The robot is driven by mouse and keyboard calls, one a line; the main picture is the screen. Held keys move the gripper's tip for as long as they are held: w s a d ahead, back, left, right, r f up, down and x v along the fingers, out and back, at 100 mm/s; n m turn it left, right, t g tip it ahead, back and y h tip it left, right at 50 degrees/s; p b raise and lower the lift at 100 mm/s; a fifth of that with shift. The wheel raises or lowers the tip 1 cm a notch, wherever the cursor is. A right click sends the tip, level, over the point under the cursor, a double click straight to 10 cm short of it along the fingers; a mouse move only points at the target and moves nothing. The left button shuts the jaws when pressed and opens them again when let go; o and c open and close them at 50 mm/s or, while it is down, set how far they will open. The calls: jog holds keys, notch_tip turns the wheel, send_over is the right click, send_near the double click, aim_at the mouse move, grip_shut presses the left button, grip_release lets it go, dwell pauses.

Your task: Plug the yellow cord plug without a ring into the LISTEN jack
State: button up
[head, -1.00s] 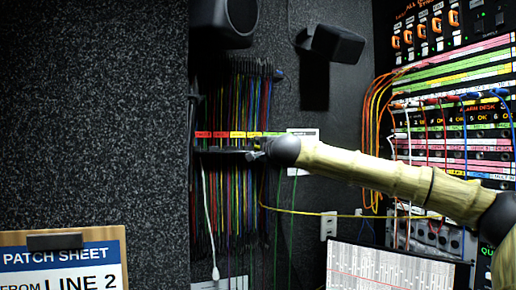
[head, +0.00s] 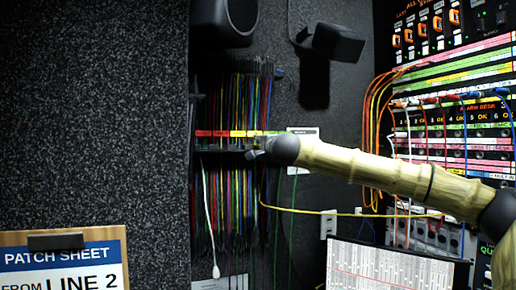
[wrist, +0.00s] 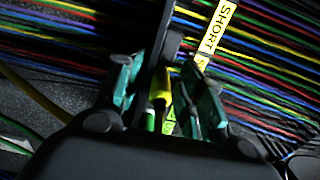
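My gripper (head: 258,155) is at the cord rack (head: 225,151) on the back wall, by its yellow and green labels. In the wrist view my gripper (wrist: 158,80) has its two teal fingers apart, with a yellow piece (wrist: 161,85) and a green piece between them; no firm contact shows. I cannot tell whether the yellow piece is a plug or carries a ring. A yellow cord (head: 310,211) runs from below my gripper rightward toward the jack panel. The LISTEN jack cannot be made out; the panel (head: 450,150) at right has several labelled rows, too small to read.
Many coloured cords (head: 230,200) hang close together around my gripper. A yellow label (wrist: 216,30) reading SHORT is just beyond the fingers. A patch sheet (head: 62,265) stands at lower left. Plugged cords loop from the panel.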

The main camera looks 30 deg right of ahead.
dwell(0.8)
grip_shut()
jog(key=o, duration=0.7)
grip_release()
jog(key=shift+o, duration=0.2)
jog(key=v, duration=1.2)
